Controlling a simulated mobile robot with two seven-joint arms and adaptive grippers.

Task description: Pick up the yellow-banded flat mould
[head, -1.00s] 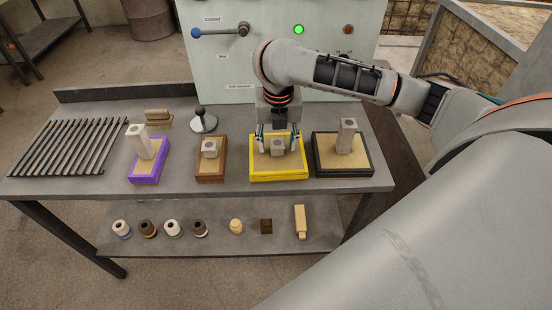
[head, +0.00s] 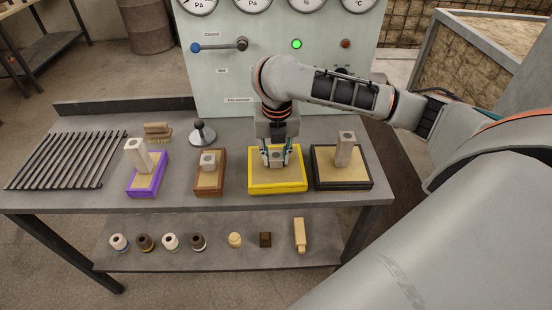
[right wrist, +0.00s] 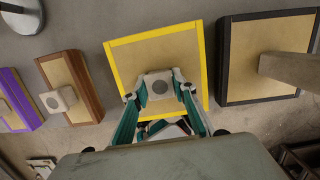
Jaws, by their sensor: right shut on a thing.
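The yellow-banded flat mould (head: 291,183) rests on the table, a tan slab in a yellow frame with a short grey block (head: 277,160) in its middle. It also shows in the right wrist view (right wrist: 190,51). My right gripper (head: 275,162) comes down from above and is shut on the grey block. In the right wrist view the fingertips (right wrist: 160,86) press on the block's two sides, and the block (right wrist: 160,80) shows a dark round mark on top. My left gripper is in no frame.
A black-framed mould (head: 322,180) with a tall block stands close on the right. A brown mould (head: 209,184) and a purple mould (head: 146,187) stand left. A black-knobbed tool (head: 202,136) and a slatted rack (head: 65,160) are further left. Several small pieces lie on the lower shelf (head: 200,258).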

